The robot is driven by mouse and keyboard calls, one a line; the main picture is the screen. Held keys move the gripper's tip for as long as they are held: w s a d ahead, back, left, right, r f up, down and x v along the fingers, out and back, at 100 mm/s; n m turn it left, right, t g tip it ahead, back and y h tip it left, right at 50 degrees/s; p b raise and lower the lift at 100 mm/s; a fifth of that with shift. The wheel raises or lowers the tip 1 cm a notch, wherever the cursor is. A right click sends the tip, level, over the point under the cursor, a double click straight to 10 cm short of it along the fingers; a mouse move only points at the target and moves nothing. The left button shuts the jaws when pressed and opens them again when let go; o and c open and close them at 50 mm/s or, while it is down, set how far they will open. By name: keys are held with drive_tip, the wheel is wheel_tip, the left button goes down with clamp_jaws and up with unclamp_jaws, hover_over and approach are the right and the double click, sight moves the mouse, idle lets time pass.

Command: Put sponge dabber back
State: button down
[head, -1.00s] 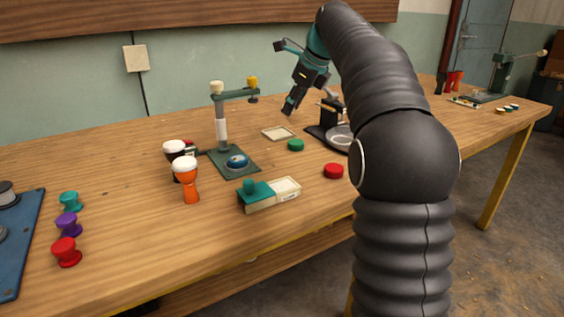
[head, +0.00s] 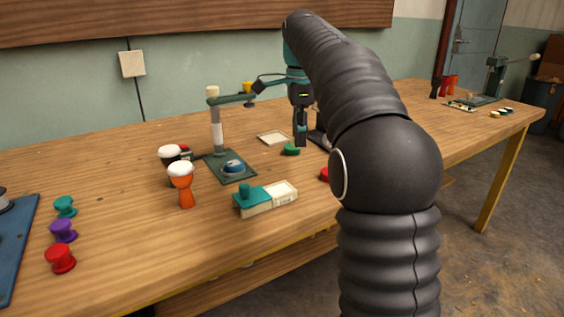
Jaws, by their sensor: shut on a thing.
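A low cream box (head: 284,194) stands on the near part of the table, right of the orange goblet drum (head: 183,185). Its left part has a teal top with a round knob (head: 249,190); its right part shows a pale shallow recess.
A green stand (head: 217,130) with a blue-topped round piece on its base is left of my gripper. A pale square tray (head: 272,138) lies behind. A red disc (head: 325,174) is partly hidden by my arm. Coloured spools (head: 63,230) stand left.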

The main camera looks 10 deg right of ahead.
hover_over(282, 172)
wheel_tip(282, 172, down, 3)
drive_tip(key=shift+s+r, duration=0.1)
drive_tip(key=shift+r, duration=0.1)
drive_tip(key=shift+f+b, duration=0.7)
drive_tip(key=shift+f, duration=1.25)
drive_tip(key=c, duration=0.8)
unclamp_jaws()
drive_tip(key=shift+f, duration=0.1)
wheel_tip(282, 172, up, 12)
drive_tip(key=shift+r+p, duration=0.1)
drive_tip(key=shift+p, duration=0.95)
